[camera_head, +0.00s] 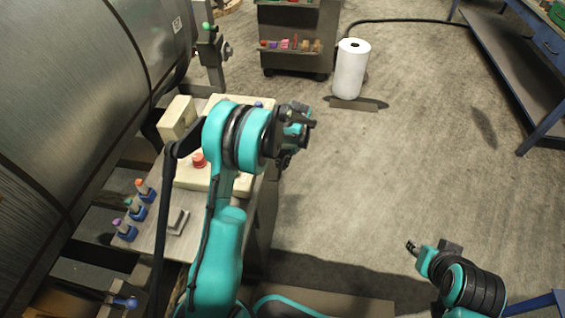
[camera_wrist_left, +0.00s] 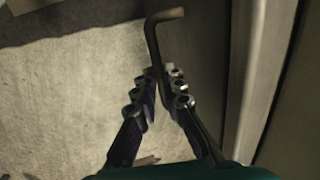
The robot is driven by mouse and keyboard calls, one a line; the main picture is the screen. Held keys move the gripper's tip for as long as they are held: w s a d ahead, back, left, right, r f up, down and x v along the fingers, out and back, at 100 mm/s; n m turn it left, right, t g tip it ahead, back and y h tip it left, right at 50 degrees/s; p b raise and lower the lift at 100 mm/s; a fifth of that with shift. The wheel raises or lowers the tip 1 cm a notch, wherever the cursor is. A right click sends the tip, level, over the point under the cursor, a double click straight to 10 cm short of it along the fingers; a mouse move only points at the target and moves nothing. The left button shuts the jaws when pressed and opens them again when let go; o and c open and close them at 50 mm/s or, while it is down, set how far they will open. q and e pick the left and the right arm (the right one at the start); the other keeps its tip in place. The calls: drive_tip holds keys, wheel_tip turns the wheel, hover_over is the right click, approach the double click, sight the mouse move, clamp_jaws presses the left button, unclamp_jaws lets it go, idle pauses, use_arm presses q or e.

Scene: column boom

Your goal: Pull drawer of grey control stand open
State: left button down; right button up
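The grey control stand (camera_head: 151,217) is at left in the head view, with a cream panel and red button on top. Its drawer front is hidden behind my left arm there. In the left wrist view a bent bar handle (camera_wrist_left: 154,45) runs down between the fingers of my left gripper (camera_wrist_left: 160,86). The fingers are close on both sides of the bar and look shut on it. In the head view my left gripper (camera_head: 297,130) is at the stand's right side. My right gripper (camera_head: 412,247) is low at right, away from the stand; its finger opening is too small to tell.
A large metal roll (camera_head: 70,100) stands left of the control stand. A dark cart (camera_head: 295,22) and a white paper roll (camera_head: 350,68) are at the back. A blue workbench (camera_head: 520,60) is at right. The floor right of the stand is clear.

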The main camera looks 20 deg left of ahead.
use_arm(q)
drive_tip(key=w+d, duration=0.3)
drive_tip(key=d, duration=0.8)
drive_tip(key=w+d, duration=0.3)
drive_tip(key=d, duration=0.8)
drive_tip(key=shift+d+p, duration=0.35)
drive_tip(key=shift+d, duration=0.05)
drive_tip(key=c, duration=1.6)
unclamp_jaws()
wheel_tip(320, 180, up, 12)
drive_tip(key=d, duration=0.2)
drive_tip(key=shift+w, duration=0.3)
